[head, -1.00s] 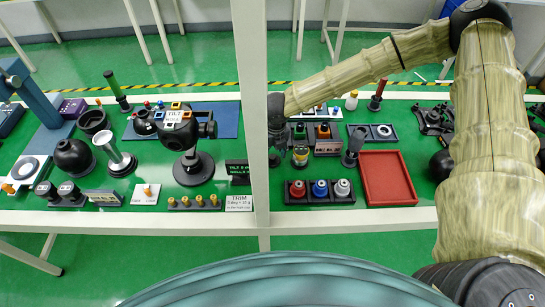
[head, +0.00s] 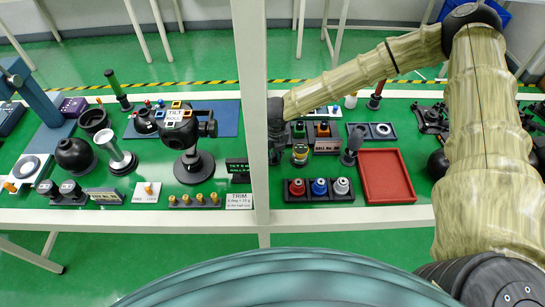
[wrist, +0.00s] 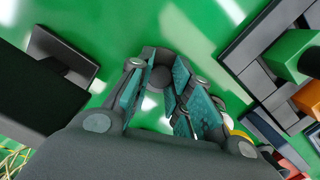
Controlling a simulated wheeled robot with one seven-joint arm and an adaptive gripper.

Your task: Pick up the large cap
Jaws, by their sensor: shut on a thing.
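My gripper (wrist: 157,88) shows from behind in the wrist view, its teal-padded fingers closed on a dark grey rounded piece (wrist: 159,57). This piece appears to be the large cap; its far side is hidden by the fingers. In the head view my gripper (head: 275,142) points down just right of the white upright post, at the left end of the right-hand group of parts. The held piece is too small and dark there to tell apart from the fingers. I cannot tell whether it is clear of the green table.
A white post (head: 250,100) stands close left of my gripper. To the right are a rack with red, blue and white caps (head: 319,188), a red tray (head: 386,176) and a dark funnel-like part (head: 352,147). A black sign block (head: 238,170) stands left of the post.

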